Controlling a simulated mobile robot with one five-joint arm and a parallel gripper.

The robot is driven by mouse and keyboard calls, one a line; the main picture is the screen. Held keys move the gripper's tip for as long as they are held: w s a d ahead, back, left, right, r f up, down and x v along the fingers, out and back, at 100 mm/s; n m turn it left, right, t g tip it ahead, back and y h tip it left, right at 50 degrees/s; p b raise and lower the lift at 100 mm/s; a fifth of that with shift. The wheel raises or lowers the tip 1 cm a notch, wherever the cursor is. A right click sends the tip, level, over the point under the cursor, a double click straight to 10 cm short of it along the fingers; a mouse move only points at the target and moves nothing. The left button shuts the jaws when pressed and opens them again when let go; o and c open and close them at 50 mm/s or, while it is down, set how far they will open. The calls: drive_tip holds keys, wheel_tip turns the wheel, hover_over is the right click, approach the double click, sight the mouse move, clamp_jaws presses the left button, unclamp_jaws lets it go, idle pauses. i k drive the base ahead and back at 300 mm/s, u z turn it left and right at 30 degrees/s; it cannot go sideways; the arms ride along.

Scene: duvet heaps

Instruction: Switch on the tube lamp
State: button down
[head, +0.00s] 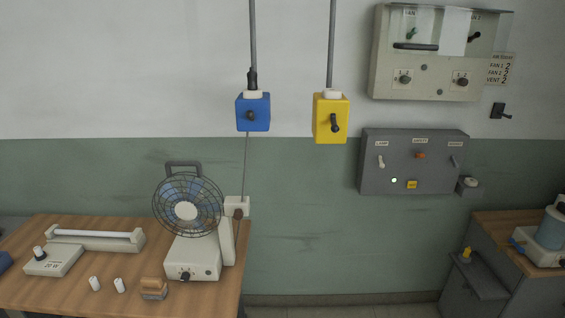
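The tube lamp (95,239) lies at the back left of the wooden table, a white tube between two end holders on a pale base. I cannot tell whether the tube glows. A pale box (53,262) with a dark lever carrying a white tip stands in front of it to the left. On the wall at right, a grey panel (433,183) has a lever labelled LAMP (381,162), an orange switch (421,156) and a dark lever (455,162). A green light (394,180) shows under the LAMP lever. My gripper is not in view.
On the wooden table (215,296), a fan (188,207) stands at right. Two white cylinders (107,285) and a brown block (153,289) lie in front. A blue box (253,111) and yellow box (331,118) hang from above. The floor strip between table and right cabinet (478,280) looks clear.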

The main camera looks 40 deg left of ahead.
sight(383, 165)
drive_tip(key=u, duration=0.2)
drive_tip(key=k, duration=0.15)
drive_tip(key=u, duration=2.05)
drive_tip(key=i, duration=1)
drive_tip(key=u, duration=0.3)
